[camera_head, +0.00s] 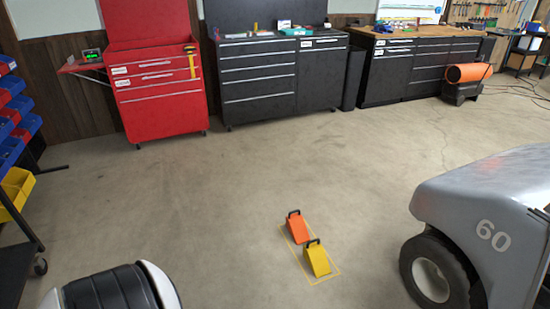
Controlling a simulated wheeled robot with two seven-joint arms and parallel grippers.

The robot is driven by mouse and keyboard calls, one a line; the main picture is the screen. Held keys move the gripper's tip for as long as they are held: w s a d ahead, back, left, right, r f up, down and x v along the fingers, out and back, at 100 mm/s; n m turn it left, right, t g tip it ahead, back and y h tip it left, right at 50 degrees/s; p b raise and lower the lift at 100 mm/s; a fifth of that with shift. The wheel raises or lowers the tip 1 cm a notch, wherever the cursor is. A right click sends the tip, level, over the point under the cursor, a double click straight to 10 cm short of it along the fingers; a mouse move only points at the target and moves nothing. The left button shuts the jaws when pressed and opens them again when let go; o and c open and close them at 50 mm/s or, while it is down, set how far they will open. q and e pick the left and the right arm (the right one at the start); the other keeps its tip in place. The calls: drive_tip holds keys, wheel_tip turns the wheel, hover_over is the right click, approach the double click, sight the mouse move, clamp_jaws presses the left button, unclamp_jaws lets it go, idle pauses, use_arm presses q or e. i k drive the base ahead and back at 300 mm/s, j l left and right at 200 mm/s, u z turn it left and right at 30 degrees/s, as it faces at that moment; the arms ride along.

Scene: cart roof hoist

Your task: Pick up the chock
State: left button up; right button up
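Two wedge-shaped chocks sit on the concrete floor in the head view, low and right of centre. The orange chock (299,230) is farther back and the yellow chock (317,260) is nearer, just to its right. Each has a dark handle on top. Both stand inside a thin yellow outlined rectangle (331,276) on the floor. Neither of my grippers is in view, and nothing holds the chocks.
A grey cart (485,205) marked 60 stands at the right, its black tyre (432,268) right of the chocks. A black and white rounded object (115,290) shows at the bottom left. A red tool cabinet (160,100) and dark drawer cabinets (258,85) line the back. The middle floor is clear.

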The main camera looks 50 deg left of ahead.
sight(314, 254)
drive_tip(key=u, duration=1.15)
drive_tip(key=i+z, duration=0.15)
drive_tip(key=i, duration=0.4)
